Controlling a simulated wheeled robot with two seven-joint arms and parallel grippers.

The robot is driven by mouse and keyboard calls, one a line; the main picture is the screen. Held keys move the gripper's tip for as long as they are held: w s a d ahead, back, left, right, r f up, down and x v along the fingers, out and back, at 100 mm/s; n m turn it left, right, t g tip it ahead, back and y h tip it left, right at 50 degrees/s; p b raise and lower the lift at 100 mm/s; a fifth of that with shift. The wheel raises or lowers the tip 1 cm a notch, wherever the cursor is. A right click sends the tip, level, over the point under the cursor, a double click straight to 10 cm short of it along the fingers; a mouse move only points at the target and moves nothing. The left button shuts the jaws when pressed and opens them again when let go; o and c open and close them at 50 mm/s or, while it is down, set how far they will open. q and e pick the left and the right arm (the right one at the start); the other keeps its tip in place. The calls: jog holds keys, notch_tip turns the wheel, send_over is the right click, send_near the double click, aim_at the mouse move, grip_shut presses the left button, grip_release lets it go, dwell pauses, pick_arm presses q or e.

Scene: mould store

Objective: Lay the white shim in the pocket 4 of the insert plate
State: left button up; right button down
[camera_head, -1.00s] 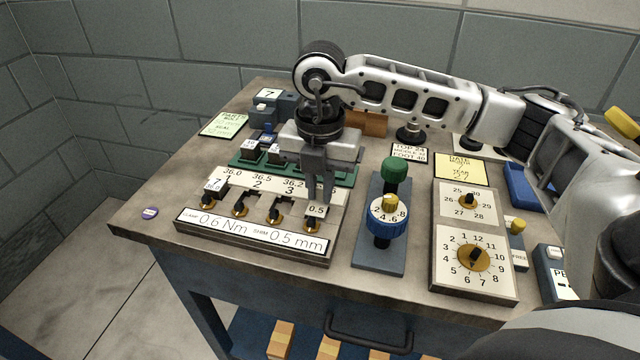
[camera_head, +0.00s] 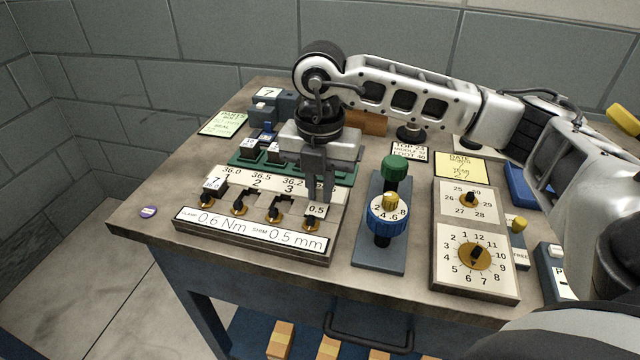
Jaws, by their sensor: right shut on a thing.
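The insert plate (camera_head: 222,203) lies near the front of the bench, with pockets in a row and the numbers 1, 2 and 3 showing. My right gripper (camera_head: 318,199) points down over the plate's right end. It is shut on the white shim (camera_head: 316,210), a small white piece marked 0.5 that shows at its fingertips. The shim is at the pocket 4 place, right of pocket 3. The fingers hide the number there, and I cannot tell whether the shim touches the pocket floor. My left gripper is out of view.
A green rack (camera_head: 246,161) stands behind the plate. To the right are a blue-knobbed device (camera_head: 385,228) with a green top and a dial panel (camera_head: 473,276). The bench is clear around the disc.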

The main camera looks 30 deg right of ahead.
jog(key=shift+f+b, duration=0.45)
jog(key=shift+f, duration=0.1)
jog(key=c, duration=1.3)
grip_release()
jog(key=shift+c, duration=0.2)
jog(key=c, duration=0.4)
jog(key=shift+r, duration=0.15)
jog(key=shift+r+p, duration=0.5)
jog(key=shift+r, duration=0.1)
jog(key=shift+r, duration=0.15)
